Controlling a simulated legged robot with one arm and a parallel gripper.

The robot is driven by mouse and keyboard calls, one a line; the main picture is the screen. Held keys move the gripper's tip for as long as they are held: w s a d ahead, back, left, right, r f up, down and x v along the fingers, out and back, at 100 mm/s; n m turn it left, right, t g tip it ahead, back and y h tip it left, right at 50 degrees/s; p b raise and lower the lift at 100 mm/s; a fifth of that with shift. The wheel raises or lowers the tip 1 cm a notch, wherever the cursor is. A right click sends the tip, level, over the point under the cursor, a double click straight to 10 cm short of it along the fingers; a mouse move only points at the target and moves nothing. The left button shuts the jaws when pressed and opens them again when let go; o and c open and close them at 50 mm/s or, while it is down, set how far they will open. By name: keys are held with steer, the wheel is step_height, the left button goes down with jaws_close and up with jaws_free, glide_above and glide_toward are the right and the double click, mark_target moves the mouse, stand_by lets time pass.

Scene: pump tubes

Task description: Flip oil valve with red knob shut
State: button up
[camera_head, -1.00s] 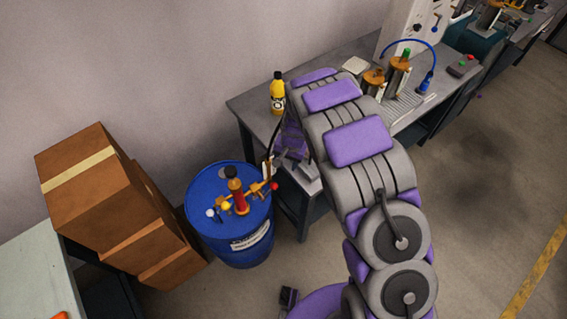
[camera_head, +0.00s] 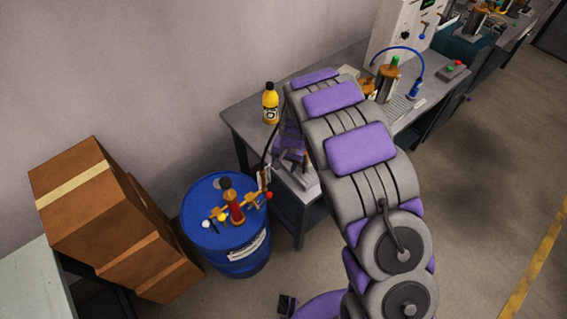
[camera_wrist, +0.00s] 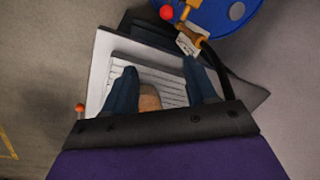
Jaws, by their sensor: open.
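A blue oil drum (camera_head: 206,236) stands on the floor left of the workbench, with a red pump (camera_head: 235,208) and brass pipes on its lid. The red knob (camera_head: 268,196) sits at the right end of the brass pipe, near the drum's rim. In the wrist view the red knob (camera_wrist: 166,12) is at the top, left of the drum lid (camera_wrist: 232,16). My gripper (camera_wrist: 165,88) is open and empty, below the knob in the wrist view and apart from it. In the head view my arm hides part of the gripper area, right of the drum.
Stacked cardboard boxes (camera_head: 110,215) stand close left of the drum. The grey workbench (camera_head: 245,122) lies behind and right, with a yellow bottle (camera_head: 270,103) on its corner. A dark hose (camera_wrist: 222,72) runs from the valve area past my gripper's right finger.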

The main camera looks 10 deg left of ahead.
steer(key=shift+r, duration=0.1)
step_height(320, 180, up, 17)
steer(key=d+p, duration=0.2)
steer(key=shift+d, duration=0.35)
steer(key=shift+s, duration=0.1)
